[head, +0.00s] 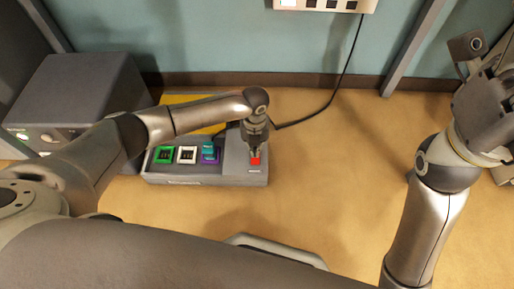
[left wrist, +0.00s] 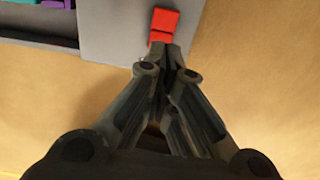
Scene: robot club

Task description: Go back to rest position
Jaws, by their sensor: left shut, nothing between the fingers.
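The dark grey control box (head: 215,176) lies on the tan tabletop, with a red switch (head: 255,160) at its right end and green, white and purple-teal switches to its left. My left gripper (head: 254,148) points down at the red switch, shut and empty. In the left wrist view, its closed fingertips (left wrist: 168,55) are right by the red switch (left wrist: 164,24); I cannot tell whether they touch. My right gripper (head: 482,95) is at the upper right, away from the box and partly cut off by the picture edge; its finger opening is unclear.
A yellow strip (head: 190,99) lies behind the box. A black cable (head: 335,95) runs up to a wall panel (head: 325,4). The tabletop between the box and my right arm is clear.

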